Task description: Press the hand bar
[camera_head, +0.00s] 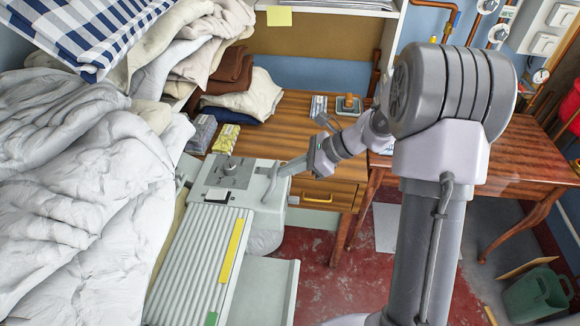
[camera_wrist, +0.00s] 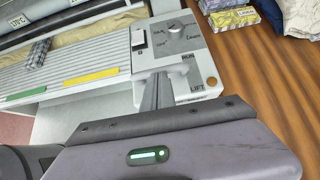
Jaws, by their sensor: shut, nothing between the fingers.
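The ironer's control panel (camera_head: 228,174) is at the middle left of the head view. A pale curved bar (camera_head: 270,184), likely the hand bar, stands at its right side. My gripper (camera_head: 285,171) is shut and empty, its fingers pointing left at this bar. The panel also shows in the wrist view with a knob (camera_wrist: 175,29) and a white switch (camera_wrist: 139,38).
A slatted feed board (camera_head: 185,270) with a yellow strip (camera_head: 231,250) runs below the panel. White bedding (camera_head: 80,210) is heaped at left. A wooden desk (camera_head: 270,135) with folded cloths stands behind.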

